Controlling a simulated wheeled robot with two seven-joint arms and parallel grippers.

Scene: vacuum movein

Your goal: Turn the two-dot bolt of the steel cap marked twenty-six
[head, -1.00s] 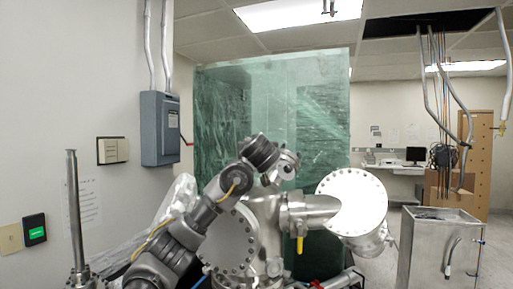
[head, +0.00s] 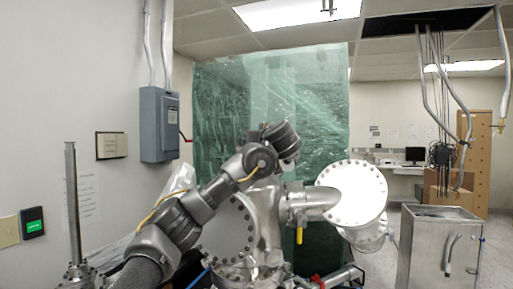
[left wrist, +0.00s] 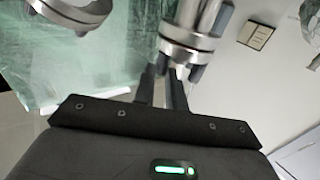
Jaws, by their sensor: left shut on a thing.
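The steel vessel (head: 266,225) stands in the middle of the head view, with a bolted round cap (head: 228,232) on its left and a large bolted cap (head: 352,192) on its right. No number or dots can be read. My left arm reaches across the vessel's left side, its wrist above it; its fingers are hidden in the head view. In the left wrist view my left gripper (left wrist: 163,88) has its fingers at the underside of a steel flange (left wrist: 190,45) and is shut on a bolt there. The grip itself is partly hidden. My right gripper is not in view.
A green translucent sheet (head: 215,110) hangs behind the vessel. A grey electrical box (head: 160,127) is on the left wall. Another steel ring (left wrist: 70,12) shows at upper left in the wrist view.

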